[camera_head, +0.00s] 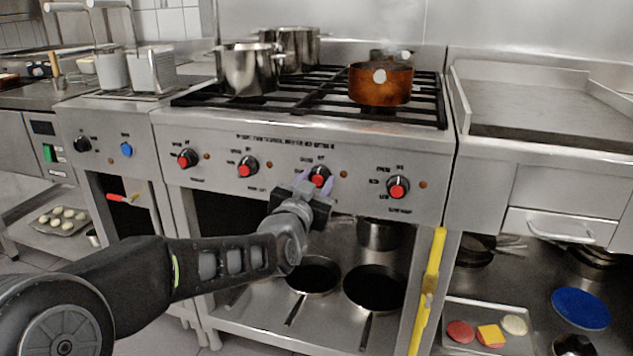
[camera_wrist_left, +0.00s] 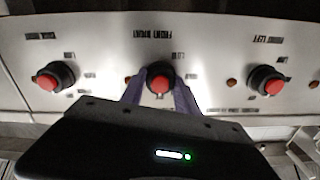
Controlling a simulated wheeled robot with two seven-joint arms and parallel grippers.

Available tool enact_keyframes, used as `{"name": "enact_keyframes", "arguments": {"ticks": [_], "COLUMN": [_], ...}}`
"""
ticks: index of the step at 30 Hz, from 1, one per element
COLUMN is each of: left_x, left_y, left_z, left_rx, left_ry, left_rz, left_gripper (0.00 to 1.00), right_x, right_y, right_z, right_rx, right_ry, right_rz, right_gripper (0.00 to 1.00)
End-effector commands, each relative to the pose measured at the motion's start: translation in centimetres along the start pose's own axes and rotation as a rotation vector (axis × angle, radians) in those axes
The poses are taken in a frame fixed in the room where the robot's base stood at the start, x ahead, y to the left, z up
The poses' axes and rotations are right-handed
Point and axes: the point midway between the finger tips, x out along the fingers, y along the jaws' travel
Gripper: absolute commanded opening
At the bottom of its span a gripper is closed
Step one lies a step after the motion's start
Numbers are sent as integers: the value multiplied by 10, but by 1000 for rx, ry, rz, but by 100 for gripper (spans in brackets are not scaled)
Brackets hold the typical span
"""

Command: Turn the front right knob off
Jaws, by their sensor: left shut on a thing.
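The front right knob (camera_head: 320,179), black with a red cap, is third from the left on the stove's front panel. It also shows in the wrist view, in the middle (camera_wrist_left: 159,84), with upside-down lettering above it that seems to read FRONT RIGHT. My left gripper (camera_head: 314,183) is shut on this knob, one purple finger on each side of it. Its fingers also show around the knob in the wrist view (camera_wrist_left: 159,88). The fingers partly hide the knob's sides and its setting marks. My right gripper is not in view.
Similar red-capped knobs flank it on the left (camera_head: 247,166) and right (camera_head: 397,187). A copper pot (camera_head: 381,86) and steel pots (camera_head: 248,72) stand on the burner grates. A yellow handle (camera_head: 434,265) stands upright below the panel. Pans (camera_head: 374,290) lie on the shelf underneath.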

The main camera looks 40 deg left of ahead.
Motion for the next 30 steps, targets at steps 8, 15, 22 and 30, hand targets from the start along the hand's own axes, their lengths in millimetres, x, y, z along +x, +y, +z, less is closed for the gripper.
{"name": "enact_keyframes", "arguments": {"ticks": [8, 15, 22, 30], "left_x": [0, 0, -6, -46], "left_y": [0, 0, 0, -1], "left_z": [0, 0, -1, -3], "left_rx": [1, 0, 0, 0], "left_ry": [0, 0, 1, 1], "left_rz": [0, 0, 0, 0], "left_gripper": [51, 59, 59, 59], "right_x": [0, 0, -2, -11], "right_y": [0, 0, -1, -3], "right_z": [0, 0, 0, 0], "right_rx": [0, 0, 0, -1], "right_ry": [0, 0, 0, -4], "right_rz": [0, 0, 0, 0], "right_gripper": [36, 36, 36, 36]}}
